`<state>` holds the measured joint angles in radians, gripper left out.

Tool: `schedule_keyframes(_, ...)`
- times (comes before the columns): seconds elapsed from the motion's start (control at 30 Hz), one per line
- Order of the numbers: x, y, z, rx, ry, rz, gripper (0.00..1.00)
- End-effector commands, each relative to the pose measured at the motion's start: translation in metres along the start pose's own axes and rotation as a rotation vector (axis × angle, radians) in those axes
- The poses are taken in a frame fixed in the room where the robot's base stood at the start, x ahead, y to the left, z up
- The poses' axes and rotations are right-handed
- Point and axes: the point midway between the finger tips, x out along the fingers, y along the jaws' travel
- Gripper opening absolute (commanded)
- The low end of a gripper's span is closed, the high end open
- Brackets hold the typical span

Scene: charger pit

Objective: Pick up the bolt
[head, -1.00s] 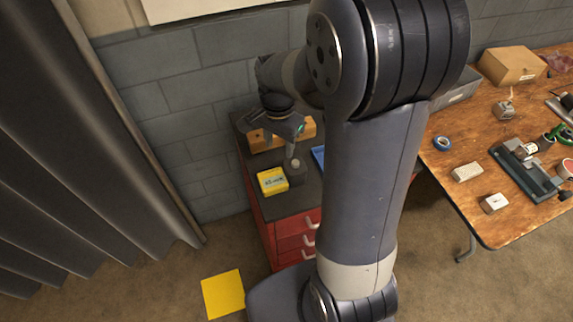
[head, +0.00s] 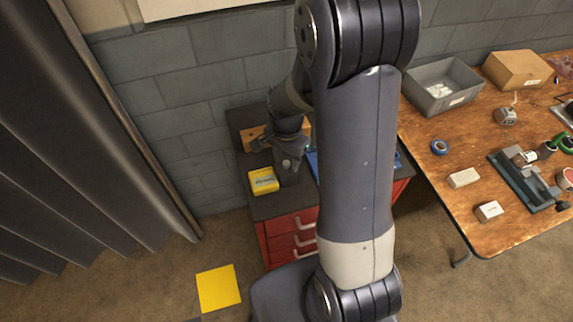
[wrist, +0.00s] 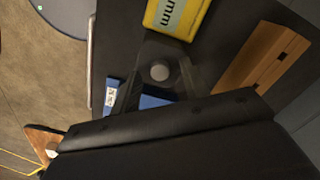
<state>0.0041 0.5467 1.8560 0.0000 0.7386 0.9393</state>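The bolt shows as a round grey head (wrist: 160,71) standing on a dark block in the wrist view. In the head view the bolt's pale head (head: 287,164) shows just below my gripper, on the dark top of the red cabinet. My gripper (wrist: 161,82) points down over it, with one finger at each side of the bolt head and a gap between them. It looks open and I see no clear contact. In the head view my gripper (head: 289,153) is small and dark. The bolt's shank is hidden.
A yellow box (head: 263,181) sits close to the bolt. A wooden block (head: 255,137) with holes stands behind, and a blue item (wrist: 150,102) lies beside the gripper. The red cabinet (head: 290,234) has drawers. A cluttered wooden workbench (head: 455,215) stands at the right.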

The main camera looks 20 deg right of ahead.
Motion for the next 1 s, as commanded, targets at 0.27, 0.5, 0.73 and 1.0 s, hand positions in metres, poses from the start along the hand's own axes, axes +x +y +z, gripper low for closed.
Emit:
schedule_keyframes(0.27,0.000,0.000,0.000,0.000,0.000,0.000,0.20)
schedule_keyframes(0.5,0.000,0.000,0.000,0.000,0.000,0.000,0.00)
schedule_keyframes(0.73,0.000,0.000,0.000,0.000,0.000,0.000,0.00)
schedule_keyframes(1.0,-0.024,-0.001,-0.001,0.000,0.003,-0.004,0.00)
